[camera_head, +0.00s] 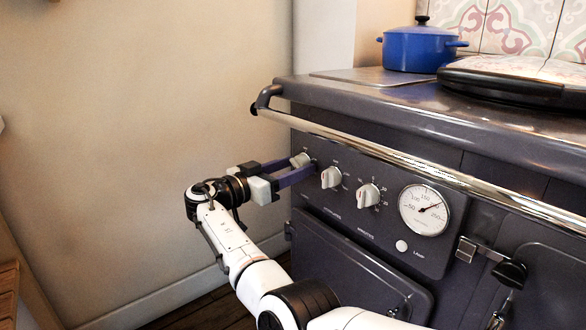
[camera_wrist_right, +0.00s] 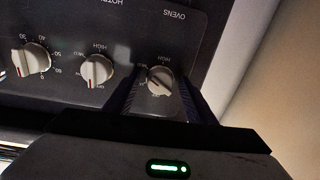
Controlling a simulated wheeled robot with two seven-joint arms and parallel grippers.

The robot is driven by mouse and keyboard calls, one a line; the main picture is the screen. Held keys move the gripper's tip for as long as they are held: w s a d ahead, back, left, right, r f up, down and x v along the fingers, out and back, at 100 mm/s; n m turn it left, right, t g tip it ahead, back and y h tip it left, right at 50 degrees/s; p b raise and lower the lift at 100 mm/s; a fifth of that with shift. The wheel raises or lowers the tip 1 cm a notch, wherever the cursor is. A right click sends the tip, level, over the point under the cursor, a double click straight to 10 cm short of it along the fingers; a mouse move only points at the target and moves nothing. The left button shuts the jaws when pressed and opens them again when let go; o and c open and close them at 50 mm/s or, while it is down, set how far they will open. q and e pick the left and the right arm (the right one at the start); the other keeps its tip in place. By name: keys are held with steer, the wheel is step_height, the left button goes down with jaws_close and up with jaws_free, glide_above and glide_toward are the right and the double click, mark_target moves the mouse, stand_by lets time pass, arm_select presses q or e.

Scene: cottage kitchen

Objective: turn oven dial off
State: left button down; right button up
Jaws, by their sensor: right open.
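The oven dial (camera_head: 300,159) is the leftmost pale knob on the dark stove front in the head view. In the right wrist view this dial (camera_wrist_right: 160,81) sits below the inverted word OVENS, with its grip bar tilted. My right gripper (camera_head: 298,169) is open at the stove front, its purple fingers reaching to the panel beside this dial. In the wrist view the two fingers of the right gripper (camera_wrist_right: 158,98) stand on either side of the dial, with dark gaps. I cannot tell whether either finger touches it. My left gripper is not in view.
Two more dials, a middle one (camera_head: 331,177) and a right one (camera_head: 368,196), sit beside a round gauge (camera_head: 424,210). A chrome rail (camera_head: 400,158) runs above the panel. A blue pot (camera_head: 418,48) stands on top. Bare wall (camera_head: 130,130) is at left.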

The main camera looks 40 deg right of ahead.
steer(key=c, duration=1)
